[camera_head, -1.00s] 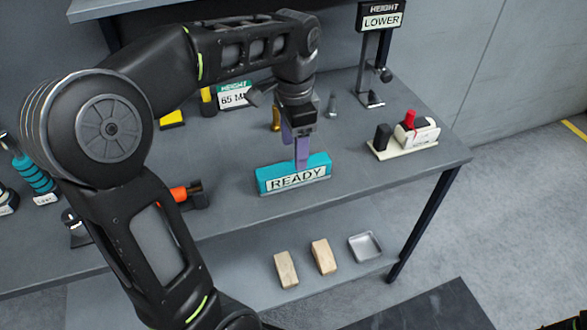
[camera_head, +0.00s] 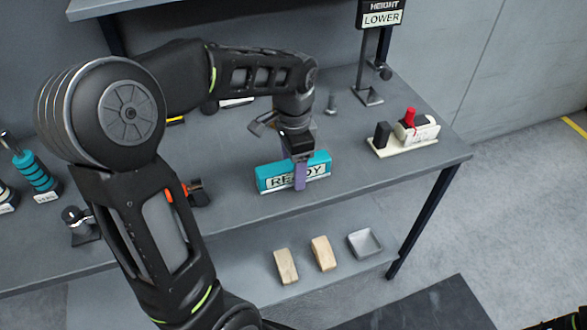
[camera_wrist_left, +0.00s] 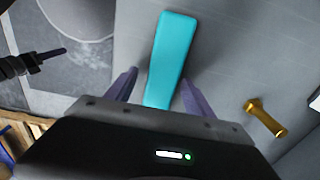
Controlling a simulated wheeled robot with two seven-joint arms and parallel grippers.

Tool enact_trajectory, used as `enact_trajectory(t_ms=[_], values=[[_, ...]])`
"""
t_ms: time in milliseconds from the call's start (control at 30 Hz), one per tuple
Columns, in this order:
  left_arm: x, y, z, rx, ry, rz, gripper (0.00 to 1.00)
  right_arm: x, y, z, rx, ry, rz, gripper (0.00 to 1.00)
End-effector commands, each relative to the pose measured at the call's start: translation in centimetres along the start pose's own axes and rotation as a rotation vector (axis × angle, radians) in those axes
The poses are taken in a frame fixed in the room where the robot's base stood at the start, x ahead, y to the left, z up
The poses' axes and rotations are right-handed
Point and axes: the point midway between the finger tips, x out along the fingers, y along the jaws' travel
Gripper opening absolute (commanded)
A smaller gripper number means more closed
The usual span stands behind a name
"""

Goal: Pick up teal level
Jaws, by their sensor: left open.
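The teal level (camera_head: 270,179) is a teal block with a white READY label, standing on the grey workbench near its front edge in the head view. My left gripper (camera_head: 300,172) is over its right half, with a purple finger in front of the label. In the left wrist view the teal level (camera_wrist_left: 169,55) lies lengthwise between the two purple fingers of my open left gripper (camera_wrist_left: 158,92). There is a gap on each side, so the fingers do not appear to touch it.
A cream device with a red knob (camera_head: 408,140) stands to the right. A height stand (camera_head: 370,95) is at the back. A brass piece (camera_wrist_left: 265,118) lies beside the level in the wrist view. Wooden blocks (camera_head: 286,267) and a metal tray (camera_head: 365,244) sit on the lower shelf.

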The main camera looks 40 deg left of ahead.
Motion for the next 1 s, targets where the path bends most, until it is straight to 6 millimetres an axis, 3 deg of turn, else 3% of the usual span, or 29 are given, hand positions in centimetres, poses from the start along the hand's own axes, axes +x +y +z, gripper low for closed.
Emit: enact_trajectory(t_ms=[133, 700, 1000], values=[[0.93, -0.01, 0.01, -0.001, 0.0, 0.0, 0.62, -0.03, -0.01, 0.01, 0.0, 0.0, 0.0, 0.36], [0.89, -0.02, 0.01, 0.0, 0.0, -0.001, 0.61, -0.02, 0.0, 0.01, 0.0, 0.0, 0.0, 0.36], [0.89, -0.01, 0.01, 0.0, 0.0, -0.001, 0.36, -0.02, -0.01, 0.01, 0.0, 0.0, 0.0, 0.36]])
